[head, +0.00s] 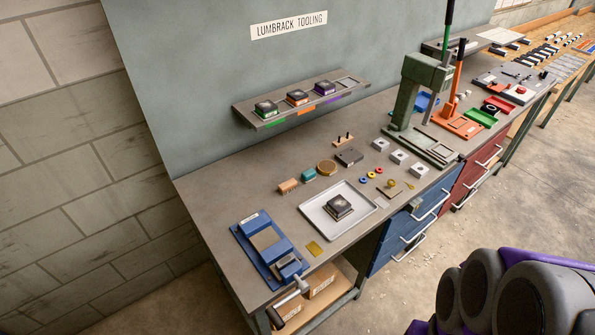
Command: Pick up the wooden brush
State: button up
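The wooden brush (289,187) appears to be the small light-brown block on the left half of the grey workbench, with what look like short bristles along its lower edge. It lies behind the white tray and left of a small teal block (309,175). Nothing covers it from this view. My gripper is not in view; large grey rounded parts with purple at the lower right look like my own arm.
The white tray (312,206) holds a dark block. A blue vise-like fixture (252,250) stands at the bench's front left. A green press (405,100) stands farther right. A shelf (245,114) overhangs behind.

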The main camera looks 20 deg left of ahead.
aim_at(284, 188)
jog(key=i+l+u, duration=0.3)
jog(key=i, duration=0.25)
jog(key=i+l+u, duration=0.3)
jog(key=i+l, duration=0.15)
jog(key=i+u, duration=0.1)
jog(key=u, duration=1.55)
